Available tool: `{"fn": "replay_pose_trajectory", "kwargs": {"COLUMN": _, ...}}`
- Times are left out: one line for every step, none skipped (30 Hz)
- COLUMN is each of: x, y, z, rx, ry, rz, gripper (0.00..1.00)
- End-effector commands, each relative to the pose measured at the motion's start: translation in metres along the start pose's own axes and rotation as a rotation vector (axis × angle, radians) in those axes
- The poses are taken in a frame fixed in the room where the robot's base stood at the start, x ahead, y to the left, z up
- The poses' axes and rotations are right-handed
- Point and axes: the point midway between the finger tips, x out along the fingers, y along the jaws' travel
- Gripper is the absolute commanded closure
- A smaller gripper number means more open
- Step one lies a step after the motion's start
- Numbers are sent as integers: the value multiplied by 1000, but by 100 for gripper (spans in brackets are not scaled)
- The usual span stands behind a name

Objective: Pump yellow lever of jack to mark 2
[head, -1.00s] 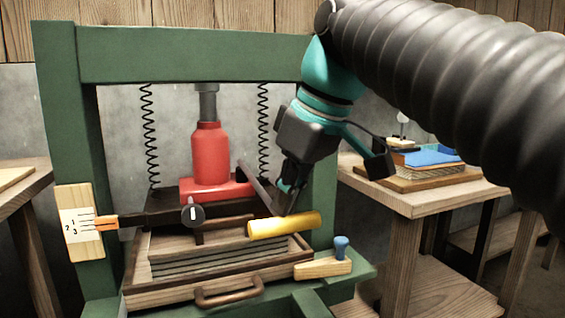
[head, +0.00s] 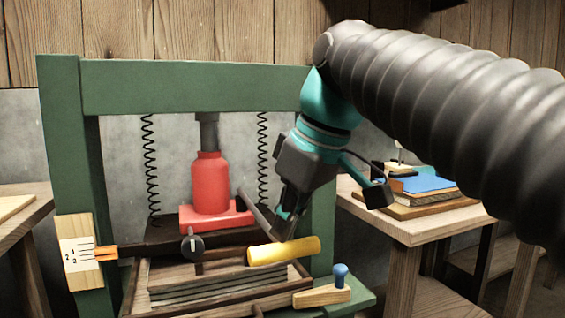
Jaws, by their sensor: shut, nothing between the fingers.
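The red jack (head: 210,185) stands upright on the press's dark crossbar, under the green top beam. Its dark lever arm slants down to the yellow lever grip (head: 284,251), which lies nearly level at the front right. My gripper (head: 284,232) is shut and empty, its tips pointing down at the top of the yellow grip. I cannot tell whether they touch it. The white scale (head: 77,253) with marks 1, 2 and 3 is on the left post. The orange pointer (head: 105,253) sits among its marks; which one it meets exactly is too small to tell.
A dark round knob (head: 192,244) is at the jack's foot. Stacked boards (head: 205,285) lie in a wooden tray below. A blue-knobbed wooden block (head: 322,294) sits at the front right. A side table (head: 415,230) with a book stack stands to the right.

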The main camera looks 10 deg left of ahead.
Motion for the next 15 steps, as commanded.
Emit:
{"fn": "replay_pose_trajectory", "kwargs": {"x": -13, "y": 0, "z": -6, "rx": 0, "ry": -1, "rz": 0, "gripper": 100}}
{"fn": "replay_pose_trajectory", "kwargs": {"x": -17, "y": 0, "z": -7, "rx": 0, "ry": -1, "rz": 0, "gripper": 100}}
{"fn": "replay_pose_trajectory", "kwargs": {"x": -22, "y": 0, "z": -9, "rx": 0, "ry": -1, "rz": 0, "gripper": 100}}
{"fn": "replay_pose_trajectory", "kwargs": {"x": -26, "y": 0, "z": -11, "rx": 0, "ry": -1, "rz": 0, "gripper": 100}}
{"fn": "replay_pose_trajectory", "kwargs": {"x": -29, "y": 0, "z": -12, "rx": 0, "ry": -1, "rz": 0, "gripper": 100}}
{"fn": "replay_pose_trajectory", "kwargs": {"x": -34, "y": 0, "z": -15, "rx": 0, "ry": -1, "rz": 0, "gripper": 100}}
{"fn": "replay_pose_trajectory", "kwargs": {"x": -38, "y": 0, "z": -16, "rx": 0, "ry": -1, "rz": 0, "gripper": 100}}
{"fn": "replay_pose_trajectory", "kwargs": {"x": -42, "y": 0, "z": -18, "rx": 0, "ry": -1, "rz": 0, "gripper": 100}}
{"fn": "replay_pose_trajectory", "kwargs": {"x": -47, "y": 0, "z": -20, "rx": 0, "ry": -1, "rz": 0, "gripper": 100}}
{"fn": "replay_pose_trajectory", "kwargs": {"x": -51, "y": 0, "z": -21, "rx": 0, "ry": -1, "rz": 0, "gripper": 100}}
{"fn": "replay_pose_trajectory", "kwargs": {"x": -54, "y": 0, "z": -23, "rx": 0, "ry": -1, "rz": 0, "gripper": 100}}
{"fn": "replay_pose_trajectory", "kwargs": {"x": -56, "y": 0, "z": -24, "rx": 0, "ry": 0, "rz": 0, "gripper": 100}}
{"fn": "replay_pose_trajectory", "kwargs": {"x": -58, "y": 0, "z": -25, "rx": 0, "ry": 0, "rz": 0, "gripper": 100}}
{"fn": "replay_pose_trajectory", "kwargs": {"x": -61, "y": 0, "z": -26, "rx": -1, "ry": 0, "rz": 0, "gripper": 100}}
{"fn": "replay_pose_trajectory", "kwargs": {"x": -64, "y": 0, "z": -28, "rx": 0, "ry": 1, "rz": 0, "gripper": 100}}
